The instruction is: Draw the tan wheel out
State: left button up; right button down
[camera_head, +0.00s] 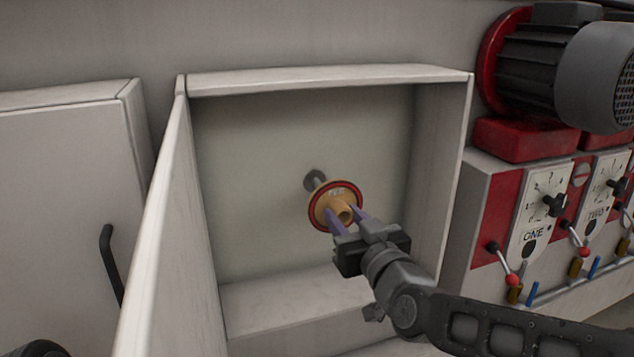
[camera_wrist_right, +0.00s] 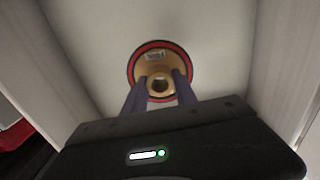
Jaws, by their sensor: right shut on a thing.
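The tan wheel (camera_head: 321,211) is a disc with a red and black rim and a hollow tan hub in its middle. It stands out from the back wall of an open white box (camera_head: 330,77), in line with a grey spindle (camera_head: 315,179). I cannot tell whether the wheel is still on the spindle. My right gripper (camera_head: 346,215) is shut on the hub, one purple finger on each side. The wheel (camera_wrist_right: 147,49) and the right gripper (camera_wrist_right: 160,83) also show in the right wrist view. My left gripper is not in view.
The box's side walls stand close around my right gripper, and its open door (camera_head: 163,230) is at the left. A cabinet with a black handle (camera_head: 110,262) is further left. Red-tipped levers (camera_head: 505,268) and a motor (camera_head: 560,70) are at the right.

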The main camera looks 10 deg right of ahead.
jog(key=s+d, duration=0.1)
jog(key=s, duration=0.7)
jog(key=shift+s+d+p, duration=0.35)
jog(key=shift+s, duration=0.05)
jog(key=shift+w, duration=0.1)
